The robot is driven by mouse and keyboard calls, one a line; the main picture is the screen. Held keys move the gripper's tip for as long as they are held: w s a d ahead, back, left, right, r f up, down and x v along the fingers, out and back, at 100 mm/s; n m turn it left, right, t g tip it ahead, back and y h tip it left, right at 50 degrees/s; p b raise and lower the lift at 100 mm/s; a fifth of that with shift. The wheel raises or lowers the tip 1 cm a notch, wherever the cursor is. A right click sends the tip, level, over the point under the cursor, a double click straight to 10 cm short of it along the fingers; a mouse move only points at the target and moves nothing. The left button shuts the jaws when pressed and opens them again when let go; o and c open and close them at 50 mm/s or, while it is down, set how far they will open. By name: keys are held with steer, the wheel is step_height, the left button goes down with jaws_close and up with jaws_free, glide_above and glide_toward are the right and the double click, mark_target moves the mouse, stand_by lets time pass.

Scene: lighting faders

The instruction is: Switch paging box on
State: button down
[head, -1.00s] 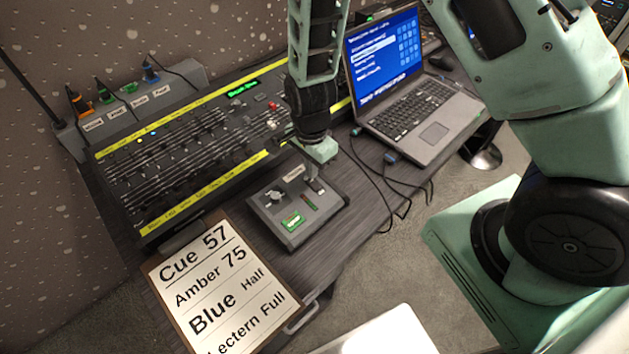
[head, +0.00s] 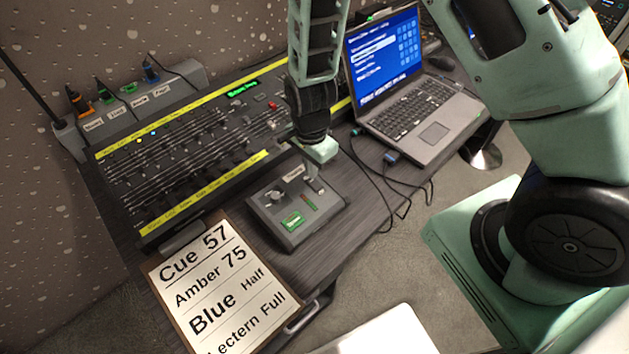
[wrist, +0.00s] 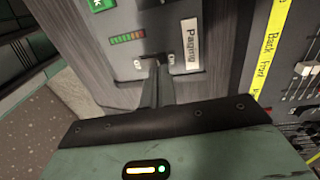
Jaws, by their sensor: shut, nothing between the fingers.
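In the wrist view the white "Paging" label (wrist: 191,45) and the level lights (wrist: 127,38) show clearly. In the head view my gripper (head: 314,184) reaches the box's far right part.
A fader console (head: 190,140) with yellow strips stands behind and left of the box. A laptop (head: 420,110) is at the right, with cables (head: 385,185) on the desk between. A cue clipboard (head: 225,290) lies in front at the left.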

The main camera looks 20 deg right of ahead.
steer(key=shift+f+b, duration=0.55)
steer(key=shift+f, duration=0.35)
stand_by(0.5)
step_height(320, 180, up, 7)
steer(key=p, duration=0.6)
stand_by(0.3)
stand_by(0.4)
steer(key=s+a+r+n+y, duration=0.1)
steer(key=s+a+r+n, duration=0.4)
steer(key=r, duration=0.3)
steer(key=s+a+r+n+y, duration=0.1)
steer(key=s+a+r+n, duration=0.25)
steer(key=r+n, duration=0.3)
steer(key=s+d+r+n+h, duration=0.1)
steer(key=s+d+r+n, duration=0.1)
steer(key=s+r+n, duration=0.6)
steer(key=s+n, duration=0.2)
steer(key=s, duration=0.1)
steer(key=shift+s+r+n, duration=0.25)
steer(key=shift+s+n, duration=0.05)
steer(key=shift+n, duration=0.05)
